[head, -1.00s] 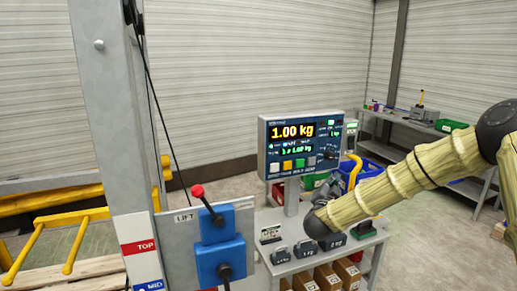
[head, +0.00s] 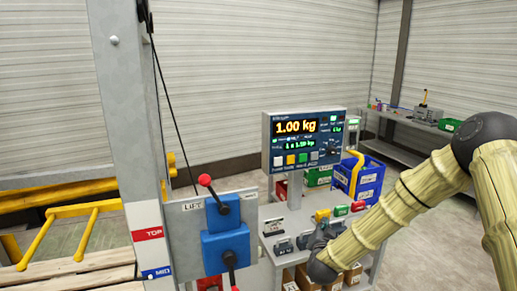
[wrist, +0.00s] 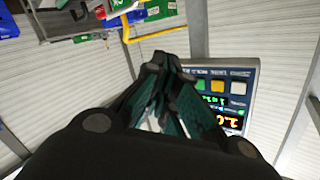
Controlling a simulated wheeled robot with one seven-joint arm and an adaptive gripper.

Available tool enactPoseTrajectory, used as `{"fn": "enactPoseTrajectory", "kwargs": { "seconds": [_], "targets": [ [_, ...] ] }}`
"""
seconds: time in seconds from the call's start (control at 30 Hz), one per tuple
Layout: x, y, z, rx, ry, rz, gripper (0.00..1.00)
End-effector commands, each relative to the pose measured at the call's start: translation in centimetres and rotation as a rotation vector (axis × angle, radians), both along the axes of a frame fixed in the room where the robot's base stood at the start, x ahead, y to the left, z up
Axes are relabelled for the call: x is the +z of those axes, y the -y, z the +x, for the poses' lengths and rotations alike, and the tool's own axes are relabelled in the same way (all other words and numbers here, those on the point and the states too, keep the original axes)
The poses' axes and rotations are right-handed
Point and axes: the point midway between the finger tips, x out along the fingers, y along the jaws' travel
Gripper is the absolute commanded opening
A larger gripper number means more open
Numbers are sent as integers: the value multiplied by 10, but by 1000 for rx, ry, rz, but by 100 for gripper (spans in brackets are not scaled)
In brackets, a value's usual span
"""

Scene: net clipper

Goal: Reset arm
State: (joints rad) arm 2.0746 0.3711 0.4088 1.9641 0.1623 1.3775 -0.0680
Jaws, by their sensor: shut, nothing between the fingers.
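My gripper (wrist: 165,75) shows in the wrist view with its dark fingers drawn together and nothing between them. Its fingertips point up the picture, and the indicator panel stands beyond them to the right. In the head view my tan, ribbed arm comes in from the right and slopes down to the left over the small bench. I cannot clearly make out the fingers there.
The scale indicator (head: 304,139) reads 1.00 kg and also shows rotated in the wrist view (wrist: 225,92). A blue lift control box (head: 226,243) with red-knobbed levers stands left of my arm. Dark weights (head: 283,248), a blue crate (head: 361,180) and a yellow handle (head: 356,170) are close by.

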Motion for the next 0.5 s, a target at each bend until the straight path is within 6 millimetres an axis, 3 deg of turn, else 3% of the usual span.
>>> {"fn": "enactPoseTrajectory", "kwargs": {
  "seconds": [0.03, 0.2, 0.37, 0.5],
  "targets": [
    [-27, -8, -13, 30, -49, -10, 0],
    [-110, -27, -63, 133, -231, -38, 0],
    [-181, -39, -122, 223, -407, -64, 0],
    [-236, -44, -181, 295, -565, -83, 0]
  ]
}}
